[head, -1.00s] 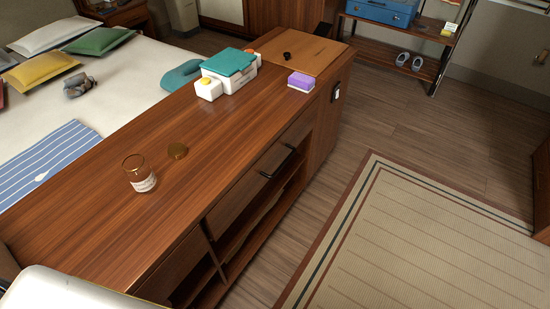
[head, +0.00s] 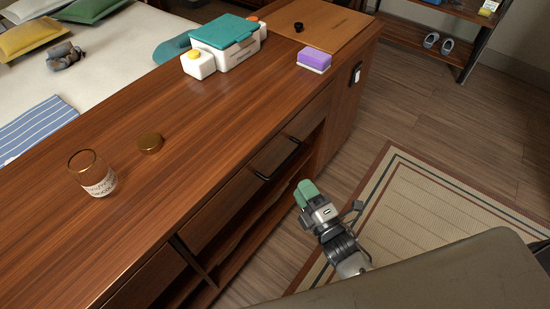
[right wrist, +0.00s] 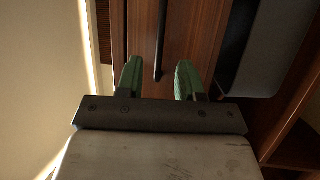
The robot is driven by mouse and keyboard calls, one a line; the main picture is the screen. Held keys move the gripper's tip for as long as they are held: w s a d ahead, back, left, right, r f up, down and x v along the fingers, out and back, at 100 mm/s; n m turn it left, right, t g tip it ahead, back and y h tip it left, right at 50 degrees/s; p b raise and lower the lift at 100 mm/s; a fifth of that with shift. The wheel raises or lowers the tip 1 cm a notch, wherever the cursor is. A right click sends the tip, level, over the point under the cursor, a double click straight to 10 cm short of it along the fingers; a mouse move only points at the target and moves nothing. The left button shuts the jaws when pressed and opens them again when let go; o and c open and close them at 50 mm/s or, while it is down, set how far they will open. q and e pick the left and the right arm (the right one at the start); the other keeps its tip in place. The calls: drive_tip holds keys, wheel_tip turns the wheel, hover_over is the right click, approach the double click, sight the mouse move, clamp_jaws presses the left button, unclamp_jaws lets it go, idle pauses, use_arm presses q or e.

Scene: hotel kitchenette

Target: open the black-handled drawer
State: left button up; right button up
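The black-handled drawer (head: 222,208) is in the long wooden counter, and its front looks flush. Its black bar handle (head: 279,160) stands out from the front. My right gripper (head: 305,194) is in front of the drawer, just right of and below the handle in the head view, apart from it. In the right wrist view, its two green fingers (right wrist: 157,80) are spread and empty. The handle (right wrist: 161,40) shows there as a dark bar lined up with the gap between them, a little beyond the tips. My left gripper is not in view.
Open shelves (head: 258,222) lie below the drawer. A striped rug (head: 420,210) covers the floor to the right.

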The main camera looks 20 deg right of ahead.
sight(286, 161)
drive_tip(key=x, duration=0.9)
drive_tip(key=shift+w, duration=0.35)
clamp_jaws()
